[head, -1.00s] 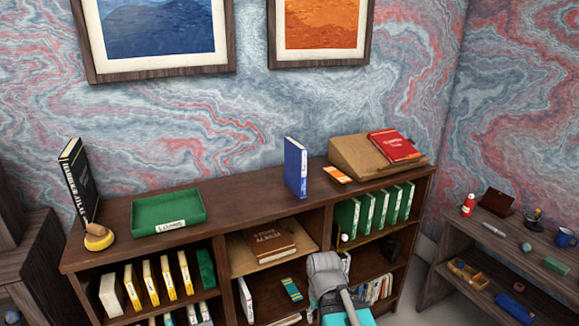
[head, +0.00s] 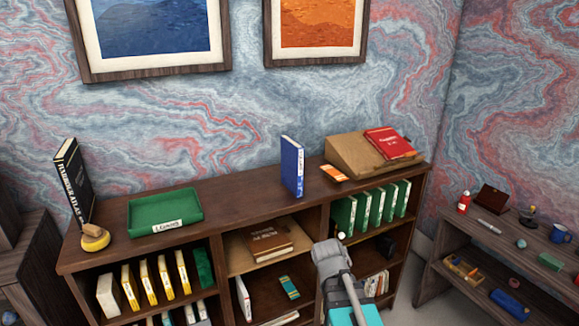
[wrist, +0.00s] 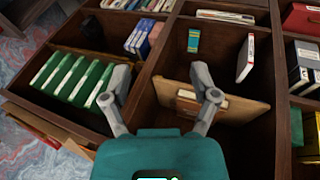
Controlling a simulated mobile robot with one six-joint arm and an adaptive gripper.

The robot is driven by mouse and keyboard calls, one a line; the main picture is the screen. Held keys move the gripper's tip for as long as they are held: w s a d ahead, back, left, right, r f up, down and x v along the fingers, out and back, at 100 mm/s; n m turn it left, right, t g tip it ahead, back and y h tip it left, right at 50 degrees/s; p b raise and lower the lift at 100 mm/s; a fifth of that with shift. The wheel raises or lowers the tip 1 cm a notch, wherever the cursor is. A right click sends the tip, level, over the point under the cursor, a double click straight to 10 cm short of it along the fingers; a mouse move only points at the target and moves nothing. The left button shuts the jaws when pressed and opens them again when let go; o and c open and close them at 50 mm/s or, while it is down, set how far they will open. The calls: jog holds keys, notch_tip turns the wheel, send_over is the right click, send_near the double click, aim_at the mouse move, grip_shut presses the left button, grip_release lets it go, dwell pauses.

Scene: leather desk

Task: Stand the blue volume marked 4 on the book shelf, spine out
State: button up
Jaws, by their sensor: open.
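A blue book (head: 292,167) stands upright on top of the dark wooden bookcase (head: 240,205) in the head view. A pale spine strip shows on its right edge, but its mark is too small to read. Several blue-and-white books (wrist: 138,38) also stand in a compartment in the wrist view, their numbers unreadable. My gripper (wrist: 162,82) is open and empty, its two grey fingers spread in front of the middle compartments. In the head view my arm rises before the bookcase, below and right of the blue book, and hides part of the shelves.
Green volumes (head: 370,208) fill part of the upper right compartment. A brown book (head: 270,241) lies in the upper middle one. On top are a green tray (head: 165,212), a black book (head: 75,183), an orange card (head: 333,172) and a wooden stand (head: 350,157) with a red book.

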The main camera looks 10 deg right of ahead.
jog(key=w+d+r+n+t+h, duration=0.35)
jog(key=w+d+r+n, duration=0.2)
jog(key=w, duration=0.35)
jog(key=n+t+y+p, duration=0.3)
jog(key=n+t+y, duration=0.8)
jog(key=n, duration=2)
send_near(301, 172)
jog(key=w+g+y, duration=0.1)
jog(key=shift+w+d+r, duration=0.1)
jog(key=shift+d+r, duration=0.15)
jog(key=shift+r, duration=0.15)
jog(key=x, duration=0.7)
jog(key=shift+w+a+f, duration=0.1)
jog(key=shift+w, duration=0.25)
jog(key=shift+w+a, duration=0.15)
jog(key=shift+w, duration=0.25)
jog(key=shift+w, duration=0.1)
